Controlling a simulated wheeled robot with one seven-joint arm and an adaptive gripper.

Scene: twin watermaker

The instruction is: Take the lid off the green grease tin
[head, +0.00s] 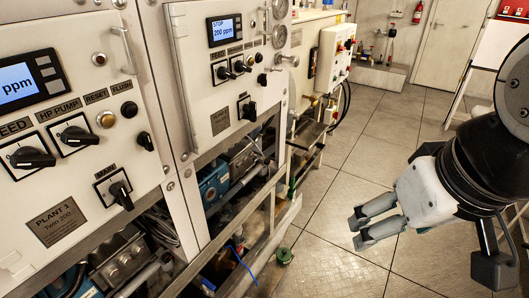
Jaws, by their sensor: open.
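A small round green object (285,256) sits low beside the frame of the machines, near the bottom middle of the head view. It looks like the green grease tin, but it is too small to tell its lid from its body. My gripper (357,231) is at the right, over the tiled floor, with its fingers pointing left. It is open and empty, and apart from the green object, to its right and higher in the picture.
Two control panels with knobs and displays, one marked Plant 1 (56,222), fill the left. Pipes and a blue hose (243,262) show below them. Tiled floor (340,185) is clear in the middle. A whiteboard stand (497,45) and a door (440,45) are at the back right.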

